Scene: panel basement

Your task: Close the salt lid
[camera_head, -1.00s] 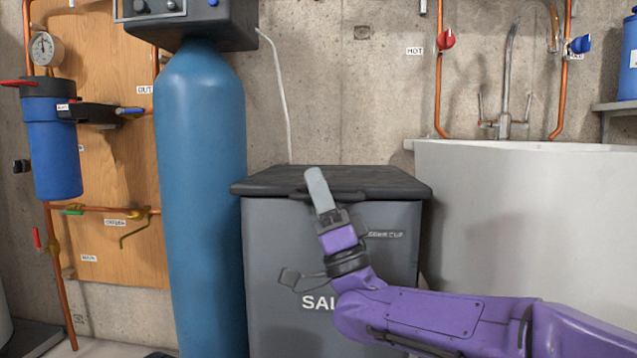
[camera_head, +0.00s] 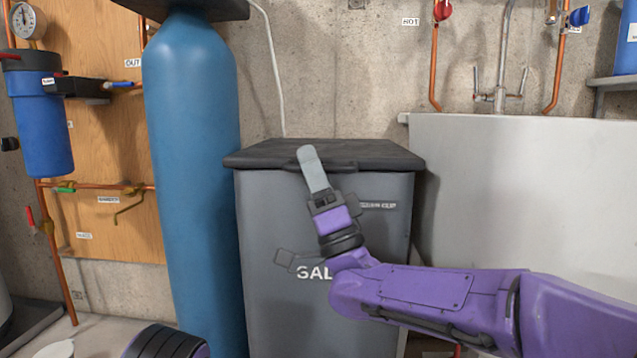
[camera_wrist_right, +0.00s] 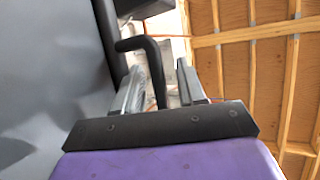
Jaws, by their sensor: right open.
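The salt bin (camera_head: 290,225) is a dark grey box with white lettering on its front, partly hidden by my right arm. Its black lid (camera_head: 350,152) lies flat across the top, with no gap that I can make out. My right gripper (camera_head: 309,160) points up in front of the lid's front edge, at the handle. In the right wrist view the gripper (camera_wrist_right: 162,80) is open, and the black bent handle (camera_wrist_right: 150,50) of the lid shows around and between the fingertips. I cannot tell whether they touch. My left gripper is not in view.
A tall blue tank (camera_head: 190,170) stands close to the bin's left side. A large pale sink (camera_head: 520,210) is on the right, with a concrete wall (camera_head: 340,70) behind. Copper pipes and a blue filter (camera_head: 40,125) are at the far left.

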